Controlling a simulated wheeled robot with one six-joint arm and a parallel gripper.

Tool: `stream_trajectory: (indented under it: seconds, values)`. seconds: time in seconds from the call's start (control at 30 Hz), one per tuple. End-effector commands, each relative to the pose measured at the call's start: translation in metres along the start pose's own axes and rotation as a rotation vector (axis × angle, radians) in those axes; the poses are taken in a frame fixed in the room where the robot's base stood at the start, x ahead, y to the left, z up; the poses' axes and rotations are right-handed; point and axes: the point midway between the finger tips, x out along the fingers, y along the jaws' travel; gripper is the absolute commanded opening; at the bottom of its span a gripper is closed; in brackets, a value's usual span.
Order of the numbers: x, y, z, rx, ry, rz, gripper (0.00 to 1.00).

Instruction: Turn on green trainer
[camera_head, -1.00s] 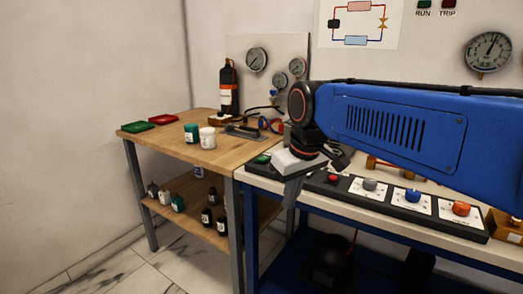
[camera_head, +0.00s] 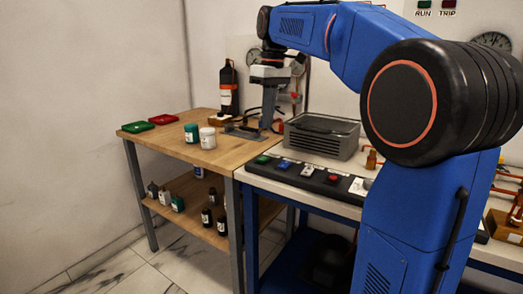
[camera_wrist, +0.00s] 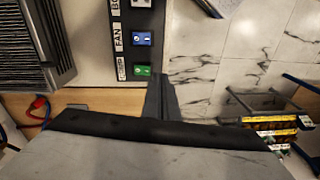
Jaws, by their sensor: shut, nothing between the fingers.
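A black switch panel (camera_head: 310,174) lies along the front of the bench. Its leftmost switch is green (camera_head: 263,160), followed by a blue one, a dark-and-white one and a red one. In the wrist view the green switch (camera_wrist: 142,70) sits at the panel's end, beside the blue switch (camera_wrist: 142,38) labelled FAN. The green switch's label is too small to read, and its on or off position cannot be told. My gripper (camera_head: 268,126) points down, shut and empty, above and behind the panel's left end. Its fingers show next to the green switch in the wrist view (camera_wrist: 158,98).
A grey ribbed box (camera_head: 318,137) stands behind the panel. The wooden table (camera_head: 180,150) at left holds a black bottle (camera_head: 229,90), jars and red and green trays. My arm hides the panel's right part. Floor in front is clear.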

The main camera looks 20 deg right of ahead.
Motion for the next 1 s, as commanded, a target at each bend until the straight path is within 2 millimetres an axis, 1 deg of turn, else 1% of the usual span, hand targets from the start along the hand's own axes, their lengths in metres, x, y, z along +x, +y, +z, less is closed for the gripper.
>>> stream_trajectory:
  seconds: [0.03, 0.2, 0.4, 0.83, 1.0]
  values:
    - [-0.003, 0.008, -0.009, -0.014, -0.010, -0.009, 0.00]
    - [-0.014, 0.024, -0.029, -0.062, -0.035, -0.035, 0.00]
    - [-0.019, 0.035, -0.041, -0.093, -0.052, -0.054, 0.00]
    - [-0.020, 0.037, -0.043, -0.100, -0.055, -0.059, 0.00]
    - [-0.012, 0.036, -0.042, -0.100, -0.056, -0.060, 0.00]
